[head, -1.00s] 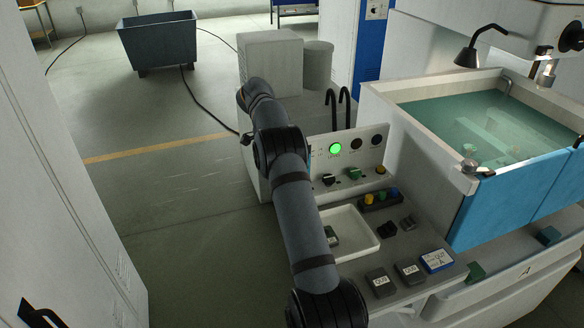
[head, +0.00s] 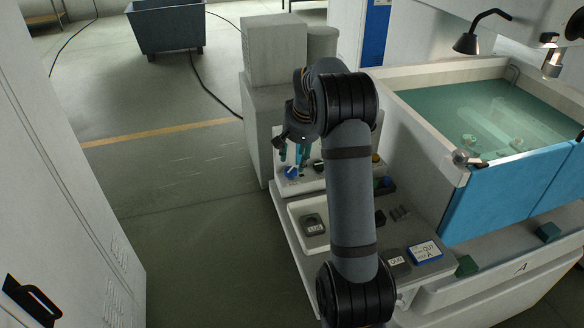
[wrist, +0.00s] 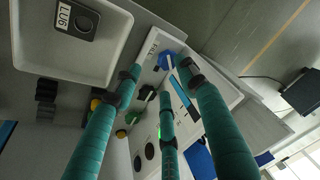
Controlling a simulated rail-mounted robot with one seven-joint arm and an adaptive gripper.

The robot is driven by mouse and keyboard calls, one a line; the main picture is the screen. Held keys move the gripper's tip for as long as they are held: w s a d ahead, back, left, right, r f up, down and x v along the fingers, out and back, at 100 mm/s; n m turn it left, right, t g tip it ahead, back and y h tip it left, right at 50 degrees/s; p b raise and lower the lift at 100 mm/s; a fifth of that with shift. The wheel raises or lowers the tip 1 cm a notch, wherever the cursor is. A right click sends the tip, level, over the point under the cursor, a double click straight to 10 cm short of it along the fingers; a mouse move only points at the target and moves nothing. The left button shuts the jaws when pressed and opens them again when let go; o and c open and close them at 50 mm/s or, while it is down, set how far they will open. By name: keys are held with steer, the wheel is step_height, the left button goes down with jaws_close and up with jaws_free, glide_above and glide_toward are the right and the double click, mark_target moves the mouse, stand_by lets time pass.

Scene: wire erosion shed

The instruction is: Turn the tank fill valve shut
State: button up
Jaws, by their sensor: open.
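The tank fill valve shows in the head view as a small blue handle (head: 291,172) at the left end of the control panel. In the wrist view the blue handle (wrist: 166,60) sits on the pale panel near a small label that seems to read FILL. My gripper (head: 293,158) is open, with teal fingers pointing down just above the handle. In the wrist view my gripper's fingertips (wrist: 172,62) spread to either side of the handle. I cannot tell whether any finger touches it. My arm hides much of the panel in the head view.
A white tray (head: 294,222) holding a labelled grey block (head: 313,226) is in front of the panel. The water-filled tank (head: 445,170) with blue doors stands right. Black and green knobs (wrist: 132,117) lie close to the fingers. Open floor lies left.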

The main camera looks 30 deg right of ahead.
mark_target(291, 170)
steer(key=w+f+n+p, duration=0.1)
steer(key=f, duration=0.2)
steer(key=w+f+n+p, duration=0.1)
steer(key=w+f, duration=0.1)
steer(key=f, duration=0.1)
steer(key=w+d+f+n+p, duration=0.1)
steer(key=w+f, duration=0.1)
steer(key=f, duration=0.1)
steer(key=shift+w+t, duration=0.2)
steer(key=shift+t, duration=0.2)
steer(key=shift+c, duration=1)
steer(key=c, duration=0.7)
